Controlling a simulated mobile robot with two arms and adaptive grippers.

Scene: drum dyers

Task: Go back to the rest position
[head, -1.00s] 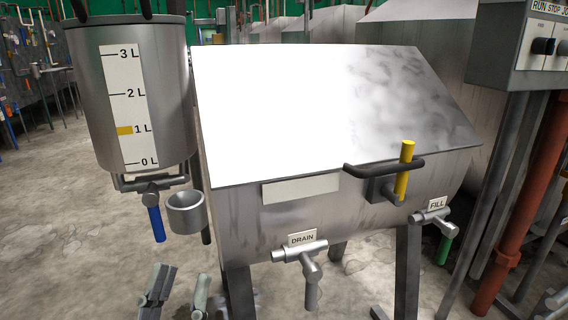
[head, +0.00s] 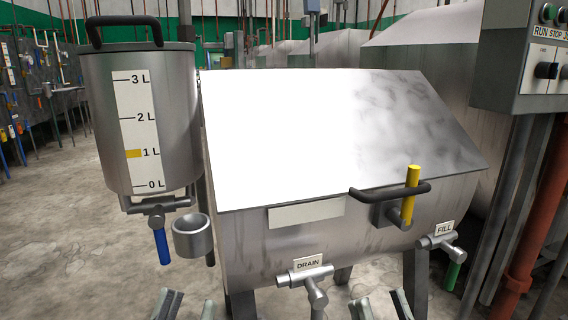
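My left gripper (head: 188,306) is at the bottom edge of the head view, left of the drum's front leg. Its two grey fingers stand apart with nothing between them. My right gripper (head: 381,308) is at the bottom edge, right of the drain valve. Its two fingers are also apart and empty. Both grippers are cut off by the frame, and neither visibly touches anything. The steel drum machine (head: 350,235) stands in front of me with its sloping lid (head: 330,130) down. A yellow handle (head: 410,195) is upright at the black lid grip.
A measuring tank (head: 185,110) with a blue-handled valve (head: 162,246) and a small cup (head: 193,237) is at left. The drain valve (head: 312,282) and green-handled fill valve (head: 447,250) project forward. A control box (head: 540,70) is at right. Open floor (head: 60,250) lies left.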

